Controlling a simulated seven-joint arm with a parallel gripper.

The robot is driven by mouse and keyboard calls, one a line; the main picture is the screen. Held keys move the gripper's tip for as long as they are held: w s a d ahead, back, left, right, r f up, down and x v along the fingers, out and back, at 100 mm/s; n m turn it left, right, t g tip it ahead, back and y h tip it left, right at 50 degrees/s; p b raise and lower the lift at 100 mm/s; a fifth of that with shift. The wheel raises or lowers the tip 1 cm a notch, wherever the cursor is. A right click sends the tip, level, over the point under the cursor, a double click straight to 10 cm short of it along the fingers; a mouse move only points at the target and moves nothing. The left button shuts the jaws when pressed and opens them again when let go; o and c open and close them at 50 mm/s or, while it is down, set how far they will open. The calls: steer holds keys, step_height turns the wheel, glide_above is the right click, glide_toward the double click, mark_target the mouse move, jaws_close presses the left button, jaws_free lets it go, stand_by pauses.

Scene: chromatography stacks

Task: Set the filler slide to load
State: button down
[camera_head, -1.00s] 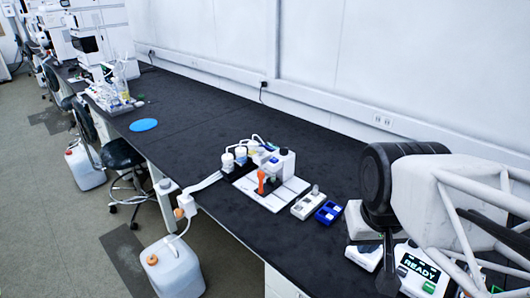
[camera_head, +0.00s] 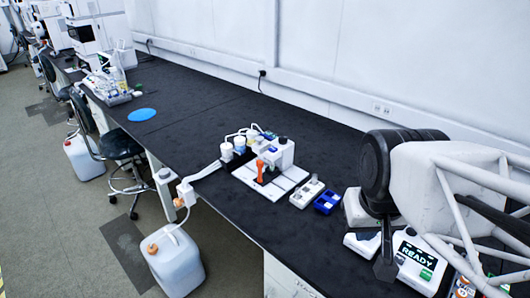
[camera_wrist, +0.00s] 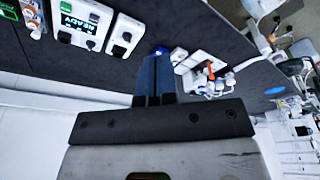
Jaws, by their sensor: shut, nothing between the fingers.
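The filler is probably the small white unit (camera_head: 284,152) on a white base plate on the bench, with an orange upright handle (camera_head: 260,172) and several bottles beside it. It also shows small in the wrist view (camera_wrist: 200,68). I cannot tell which part is the slide or how it is set. My gripper is shut and empty in the wrist view (camera_wrist: 154,62), its dark fingers together, apart from the unit. In the head view my arm is at the right, away from the unit, and my fingertips (camera_head: 386,272) hang near the device with the READY screen.
A blue tray (camera_head: 328,202) and a pale tray (camera_head: 307,193) lie right of the unit. A white device with a READY screen (camera_head: 415,254) stands at the front right. A blue disc (camera_head: 142,115) lies on the bench. The bench middle is clear.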

steer(key=c, duration=1.5)
jaws_free()
steer(key=o, duration=0.5)
steer(key=shift+w+r, duration=0.2)
steer(key=shift+w, duration=0.25)
steer(key=shift+o, duration=1)
steer(key=w+a+r+m, duration=0.1)
steer(key=w+a+m, duration=0.1)
steer(key=w, duration=1.1)
steer(key=shift+w+a+r+g, duration=0.25)
steer(key=shift+w+r+g, duration=0.05)
steer(key=shift+w+r, duration=0.1)
steer(key=m+g, duration=0.2)
steer(key=m, duration=0.5)
glide_above(260, 161)
steer(key=f, duration=1.9)
steer(key=shift+s+d+f, duration=0.15)
steer(key=shift+s+f, duration=0.15)
steer(key=shift+f, duration=0.05)
steer(key=shift+w+a+f, duration=0.2)
steer(key=shift+w+f, duration=0.1)
steer(key=shift+f, duration=0.1)
